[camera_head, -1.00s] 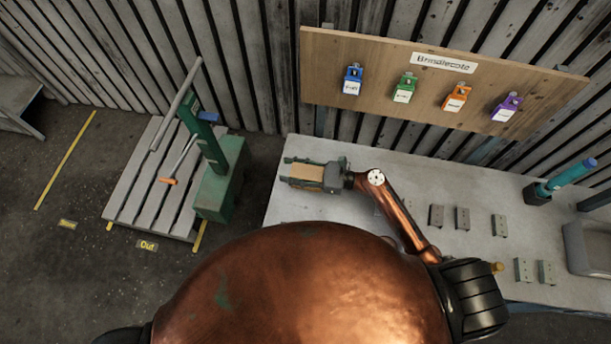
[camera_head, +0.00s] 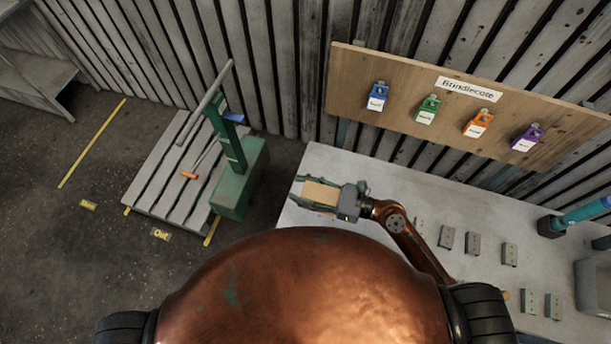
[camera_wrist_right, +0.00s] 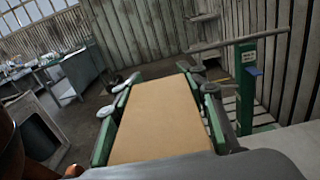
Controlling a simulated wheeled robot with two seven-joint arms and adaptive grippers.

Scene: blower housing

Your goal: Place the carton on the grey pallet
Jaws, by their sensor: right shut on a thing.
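The carton (camera_head: 320,194) is a plain tan box held between the green-edged fingers of my right gripper (camera_head: 318,193), near the left end of the grey table in the head view. In the right wrist view the carton (camera_wrist_right: 158,118) fills the space between the two fingers. The gripper is shut on it. The grey slatted pallet (camera_head: 165,172) is on the floor to the left of the table. My left gripper is not in view.
A green stand (camera_head: 238,180) with a post is at the pallet's right edge, between it and the table (camera_head: 390,178). Several small grey blocks sit on the table's right part. A board (camera_head: 460,100) with coloured padlock-like tags is behind. Floor left of the pallet is clear.

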